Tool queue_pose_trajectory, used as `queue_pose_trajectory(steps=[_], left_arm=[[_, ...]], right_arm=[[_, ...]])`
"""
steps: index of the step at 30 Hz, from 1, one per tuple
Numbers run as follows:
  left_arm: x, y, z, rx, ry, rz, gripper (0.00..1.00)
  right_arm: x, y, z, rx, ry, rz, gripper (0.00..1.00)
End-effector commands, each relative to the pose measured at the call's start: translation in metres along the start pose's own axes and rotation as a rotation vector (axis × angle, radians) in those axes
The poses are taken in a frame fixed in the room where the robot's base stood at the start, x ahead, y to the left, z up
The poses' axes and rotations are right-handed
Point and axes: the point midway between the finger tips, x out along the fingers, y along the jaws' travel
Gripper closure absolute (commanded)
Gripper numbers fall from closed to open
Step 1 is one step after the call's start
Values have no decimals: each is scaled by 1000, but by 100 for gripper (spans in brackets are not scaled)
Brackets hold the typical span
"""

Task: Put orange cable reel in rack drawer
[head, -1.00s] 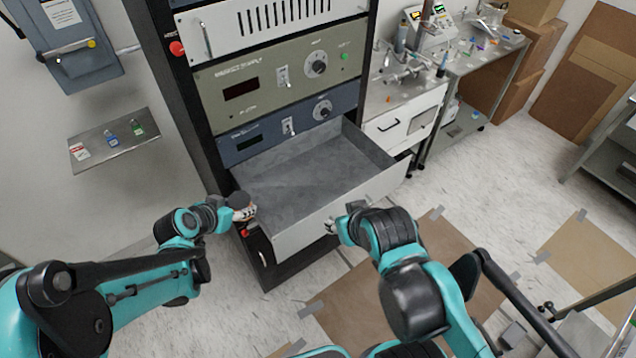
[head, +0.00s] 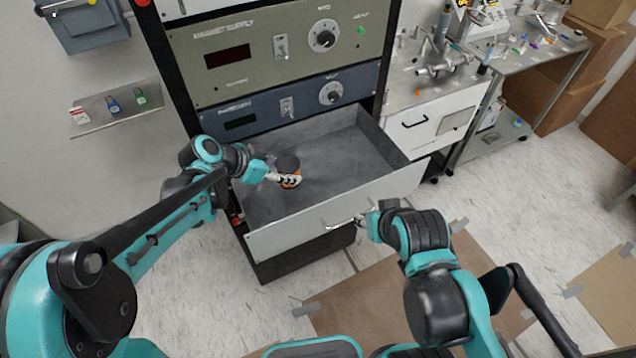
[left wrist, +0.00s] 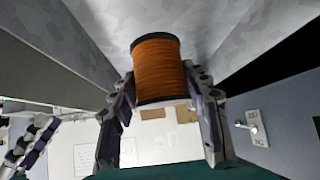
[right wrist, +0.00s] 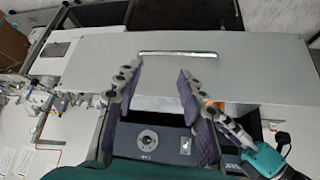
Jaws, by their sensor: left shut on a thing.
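The orange cable reel (left wrist: 158,68) has dark end flanges and sits between the fingers of my left gripper (left wrist: 165,100), which is shut on it. In the head view the reel (head: 288,168) is above the inside of the open rack drawer (head: 340,220), towards its left part. I cannot tell whether it touches the drawer floor. My right gripper (right wrist: 157,85) has its fingers apart and empty in the right wrist view, close to the drawer front and its bar handle (right wrist: 178,54). In the head view the right gripper (head: 368,222) is at the drawer's front face.
The rack's instrument panels (head: 285,50) rise behind the drawer. A small wall shelf (head: 122,108) with several padlocks is at left. A workbench (head: 430,95) with metal fittings stands at right. Cardboard sheets (head: 400,300) lie on the floor. The rest of the drawer floor looks empty.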

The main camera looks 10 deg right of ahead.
Motion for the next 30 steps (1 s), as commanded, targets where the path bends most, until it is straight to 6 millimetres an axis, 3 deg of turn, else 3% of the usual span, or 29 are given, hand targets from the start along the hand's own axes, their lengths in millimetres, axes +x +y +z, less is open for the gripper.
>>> queue_pose_trajectory(steps=[6, 19, 30], left_arm=[[30, 0, 31, 0, 0, -1, 87], [66, 0, 67, -1, 0, -1, 87], [70, 0, 72, -1, 0, -1, 87]], right_arm=[[10, 0, 7, 0, 0, 0, 60], [20, 0, 15, 0, 0, 0, 60], [22, 0, 16, 0, 0, 0, 60]])
